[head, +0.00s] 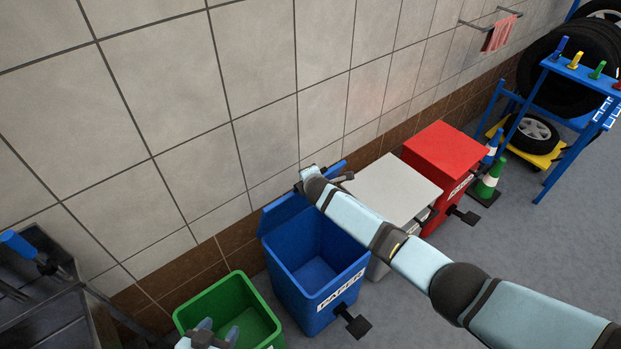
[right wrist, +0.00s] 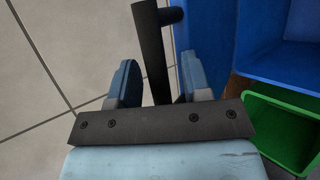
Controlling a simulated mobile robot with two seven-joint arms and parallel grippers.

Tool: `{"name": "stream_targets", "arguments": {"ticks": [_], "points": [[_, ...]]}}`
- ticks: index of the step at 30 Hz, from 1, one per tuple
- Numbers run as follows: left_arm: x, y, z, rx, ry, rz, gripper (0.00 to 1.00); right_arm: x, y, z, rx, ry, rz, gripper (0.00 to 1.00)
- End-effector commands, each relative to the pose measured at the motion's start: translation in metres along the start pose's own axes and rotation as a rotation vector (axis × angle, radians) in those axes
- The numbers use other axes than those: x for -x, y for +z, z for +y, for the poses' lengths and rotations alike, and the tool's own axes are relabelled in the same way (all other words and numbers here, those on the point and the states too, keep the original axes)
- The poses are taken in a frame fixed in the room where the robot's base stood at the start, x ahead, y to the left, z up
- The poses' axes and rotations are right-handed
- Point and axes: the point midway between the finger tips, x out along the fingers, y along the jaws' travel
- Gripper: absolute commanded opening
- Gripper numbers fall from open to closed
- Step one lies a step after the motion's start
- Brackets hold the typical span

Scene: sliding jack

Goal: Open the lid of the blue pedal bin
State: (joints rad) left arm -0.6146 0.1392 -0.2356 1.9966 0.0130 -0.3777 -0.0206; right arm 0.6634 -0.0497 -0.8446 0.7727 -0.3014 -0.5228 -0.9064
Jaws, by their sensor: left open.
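The blue pedal bin (head: 318,257), labelled PAPER, stands against the tiled wall. Its lid (head: 283,213) is raised and leans back toward the wall, so the bin's empty inside shows. My right gripper (head: 310,178) is at the raised lid's upper edge. In the right wrist view its fingers (right wrist: 156,85) stand apart with a dark bar (right wrist: 155,45) in line between them; I cannot tell whether they touch it. The bin's black pedal (head: 357,325) sticks out at the front. My left gripper (head: 213,338) is open at the bottom edge, before the green bin, apart from the blue bin.
An open green bin (head: 245,288) stands left of the blue one. A grey-white bin (head: 395,185) and a red bin (head: 448,150), both closed, stand to the right. Floor in front of the rack is clear.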

Motion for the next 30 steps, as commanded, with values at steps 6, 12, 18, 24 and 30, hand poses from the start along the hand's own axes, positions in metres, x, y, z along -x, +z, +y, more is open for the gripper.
{"name": "stream_targets", "arguments": {"ticks": [6,12,18,24,30], "points": [[0.001,0.0,0.0,0.0,0.0,-0.004,0.57,0.004,0.001,-0.001,0.0,-0.001,-0.001,0.44],[0.005,-0.005,-0.001,-0.001,-0.003,-0.006,0.57,0.029,0.001,0.0,0.0,0.001,0.001,0.44],[0.007,-0.01,-0.003,-0.002,-0.007,-0.003,0.57,0.066,0.001,-0.001,0.0,0.001,0.001,0.44],[0.009,-0.011,-0.004,-0.002,-0.01,-0.001,0.57,0.103,0.0,-0.001,0.0,0.001,0.001,0.44],[0.009,-0.011,-0.004,-0.001,-0.009,-0.001,0.57,0.129,0.0,0.0,0.001,0.001,0.001,0.44]]}}
